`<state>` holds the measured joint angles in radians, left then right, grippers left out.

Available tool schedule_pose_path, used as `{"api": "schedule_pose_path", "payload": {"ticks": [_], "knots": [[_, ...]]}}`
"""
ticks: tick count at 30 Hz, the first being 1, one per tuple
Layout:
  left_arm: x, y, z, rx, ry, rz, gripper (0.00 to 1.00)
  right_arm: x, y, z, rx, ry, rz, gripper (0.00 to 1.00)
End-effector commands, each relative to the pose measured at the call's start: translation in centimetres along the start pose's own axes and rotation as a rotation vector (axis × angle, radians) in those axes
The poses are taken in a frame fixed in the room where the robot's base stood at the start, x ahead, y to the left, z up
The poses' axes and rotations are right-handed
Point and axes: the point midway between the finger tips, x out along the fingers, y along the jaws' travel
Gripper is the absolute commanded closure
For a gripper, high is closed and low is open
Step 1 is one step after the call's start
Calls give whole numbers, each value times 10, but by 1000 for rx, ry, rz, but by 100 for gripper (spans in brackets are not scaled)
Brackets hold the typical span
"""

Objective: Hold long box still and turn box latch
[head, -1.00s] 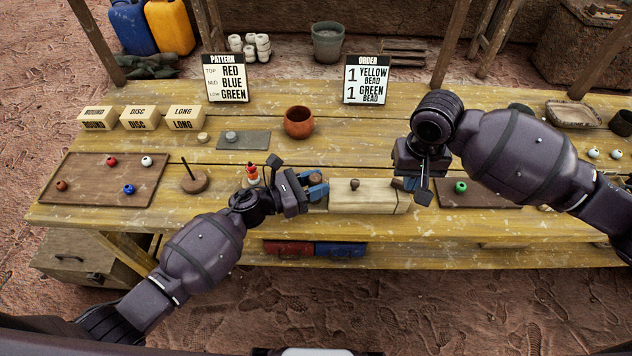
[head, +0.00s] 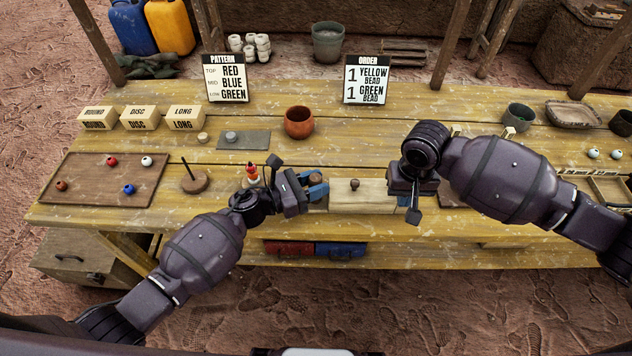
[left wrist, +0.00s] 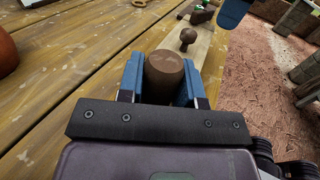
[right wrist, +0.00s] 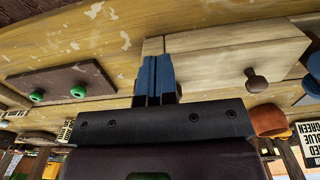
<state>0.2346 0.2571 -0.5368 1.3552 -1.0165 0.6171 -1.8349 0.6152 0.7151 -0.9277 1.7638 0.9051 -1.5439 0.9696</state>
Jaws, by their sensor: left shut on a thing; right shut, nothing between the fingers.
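The long pale wooden box (head: 362,193) lies on the table's front part, with a small dark knob (head: 355,184) on its lid. My left gripper (head: 318,187) is at the box's left end. It is shut on a thick brown round post (left wrist: 163,75), seen between its blue fingers in the left wrist view. My right gripper (right wrist: 158,78) is shut and empty, its blue fingers together at the box's other end. A narrow pale end piece (right wrist: 151,47) beside those fingers may be the latch. My gripper partly hides it, and I cannot tell whether they touch.
A dark board (right wrist: 60,85) with green beads lies beyond the box's right end. A red-topped bead stack (head: 253,174) stands behind my left gripper. An orange pot (head: 299,122) stands behind the box. The table's front edge is close.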

Motion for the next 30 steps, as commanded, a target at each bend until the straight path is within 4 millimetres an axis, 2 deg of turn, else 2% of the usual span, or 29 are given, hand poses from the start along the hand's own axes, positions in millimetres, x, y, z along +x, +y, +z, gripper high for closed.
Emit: {"api": "schedule_pose_path", "payload": {"ticks": [30], "knots": [[0, 0, 0, 0, 0, -1, 94, 0, 2, -8, 1, 1, -1, 100]]}}
